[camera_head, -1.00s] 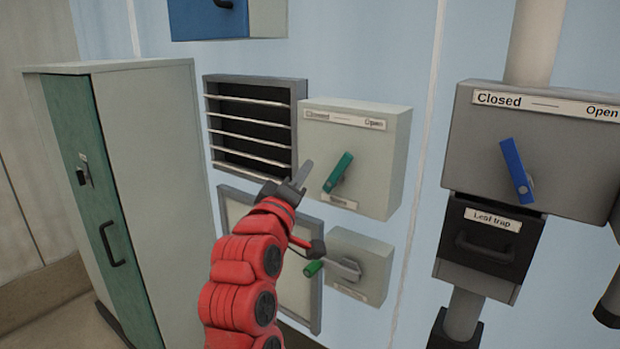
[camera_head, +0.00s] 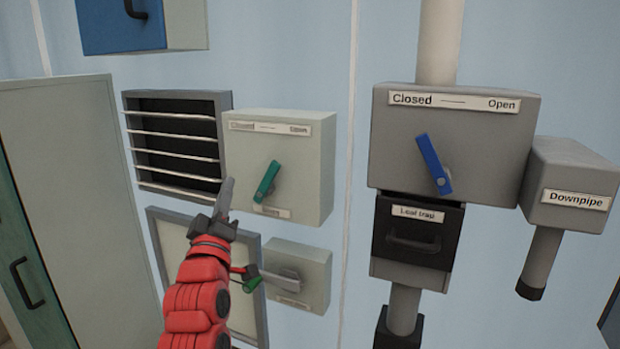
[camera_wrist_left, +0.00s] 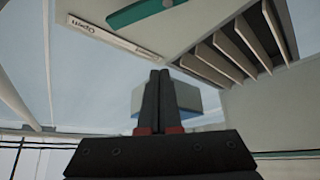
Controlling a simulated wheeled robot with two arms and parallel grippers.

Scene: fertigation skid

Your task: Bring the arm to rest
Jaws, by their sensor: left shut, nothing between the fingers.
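My left gripper (camera_head: 225,196) is in front of the wall, just left of the pale box with a green lever (camera_head: 267,182). Its red arm comes up from below. Its fingers are together and empty; the left wrist view also shows the closed fingers (camera_wrist_left: 159,100). The green lever stands tilted, its upper end to the right, below a Closed–Open label. In the left wrist view the green lever (camera_wrist_left: 140,12) shows at the top, clear of the fingers. My right gripper is in neither view.
A louvred vent (camera_head: 175,145) is behind and left of the gripper. A smaller box (camera_head: 297,276) with a lever sits by the forearm. A grey box with a blue lever (camera_head: 433,164), a leaf trap (camera_head: 418,232) and a downpipe box (camera_head: 572,185) are right. A cabinet (camera_head: 75,200) stands left.

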